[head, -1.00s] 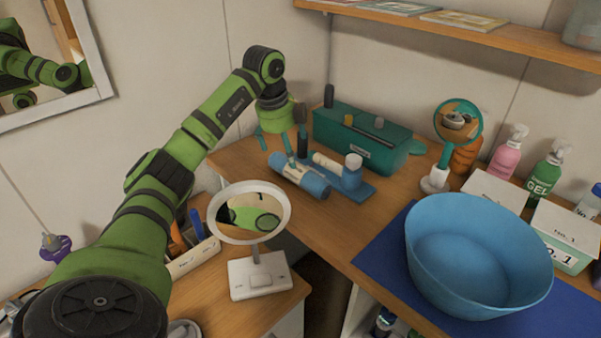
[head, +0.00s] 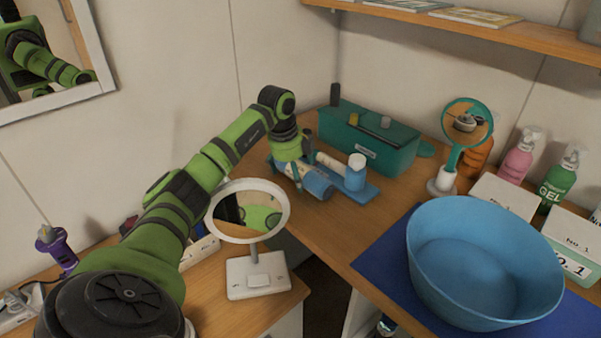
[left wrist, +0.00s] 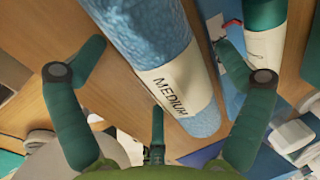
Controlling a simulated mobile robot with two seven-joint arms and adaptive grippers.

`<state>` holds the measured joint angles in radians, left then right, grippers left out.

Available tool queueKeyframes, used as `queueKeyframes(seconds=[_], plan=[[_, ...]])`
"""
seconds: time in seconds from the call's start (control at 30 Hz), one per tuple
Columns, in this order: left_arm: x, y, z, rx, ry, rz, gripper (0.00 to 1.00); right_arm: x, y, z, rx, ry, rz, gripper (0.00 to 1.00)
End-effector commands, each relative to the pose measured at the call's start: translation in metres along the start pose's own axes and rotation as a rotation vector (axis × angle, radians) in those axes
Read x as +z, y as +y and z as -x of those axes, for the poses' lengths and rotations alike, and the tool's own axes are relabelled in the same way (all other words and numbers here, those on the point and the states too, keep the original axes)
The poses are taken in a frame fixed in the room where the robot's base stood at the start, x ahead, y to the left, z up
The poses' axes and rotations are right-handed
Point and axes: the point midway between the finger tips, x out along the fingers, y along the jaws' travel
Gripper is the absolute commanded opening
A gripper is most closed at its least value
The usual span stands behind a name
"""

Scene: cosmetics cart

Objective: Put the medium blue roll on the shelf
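The medium blue roll, with a pale band reading "MEDIUM", lies on the wooden counter in the head view (head: 318,186). It fills the upper middle of the left wrist view (left wrist: 160,45). My left gripper (head: 296,167) is over the roll and hides part of it. In the left wrist view my left gripper (left wrist: 160,55) has its fingers spread wide, one on each side of the roll. I cannot tell whether any finger touches it. The wooden shelf (head: 455,31) runs along the wall at the upper right. My right gripper is not in view.
A teal box (head: 390,152) stands behind the roll, and a blue holder with a bottle (head: 355,172) is to its right. A white round mirror (head: 258,277) stands in front. Flat booklets (head: 470,15) lie on the shelf.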

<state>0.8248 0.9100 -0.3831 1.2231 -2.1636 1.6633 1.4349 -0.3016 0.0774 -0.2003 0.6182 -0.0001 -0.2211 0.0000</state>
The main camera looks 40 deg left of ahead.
Motion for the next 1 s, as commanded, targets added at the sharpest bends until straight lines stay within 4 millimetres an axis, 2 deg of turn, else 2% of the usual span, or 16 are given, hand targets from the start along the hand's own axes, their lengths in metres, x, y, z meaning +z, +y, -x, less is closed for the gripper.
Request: queueKeyframes(seconds=[0.03,0.13,0.27,0.3,0.67,0.77,0.9,1.0], plan=[[0.000,0.000,0.000,0.000,0.000,0.000,0.76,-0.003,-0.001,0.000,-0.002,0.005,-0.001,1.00],[0.000,0.000,0.000,0.001,0.000,0.000,0.36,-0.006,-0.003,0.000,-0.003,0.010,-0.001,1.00],[0.000,0.000,0.000,0.002,0.000,0.000,0.34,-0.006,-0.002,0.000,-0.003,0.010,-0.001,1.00],[0.000,0.000,0.000,0.001,0.001,0.000,0.28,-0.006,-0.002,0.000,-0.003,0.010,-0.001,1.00],[-0.001,-0.001,0.005,0.003,0.001,-0.001,0.28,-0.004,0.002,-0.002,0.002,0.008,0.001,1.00],[0.000,-0.004,0.015,-0.002,0.001,-0.001,0.28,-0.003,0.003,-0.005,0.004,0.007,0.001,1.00],[0.000,-0.010,0.039,-0.005,-0.001,0.000,0.28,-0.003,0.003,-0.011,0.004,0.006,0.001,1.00],[-0.021,-0.017,0.049,-0.005,0.002,-0.008,0.28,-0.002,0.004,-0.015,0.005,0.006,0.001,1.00]])
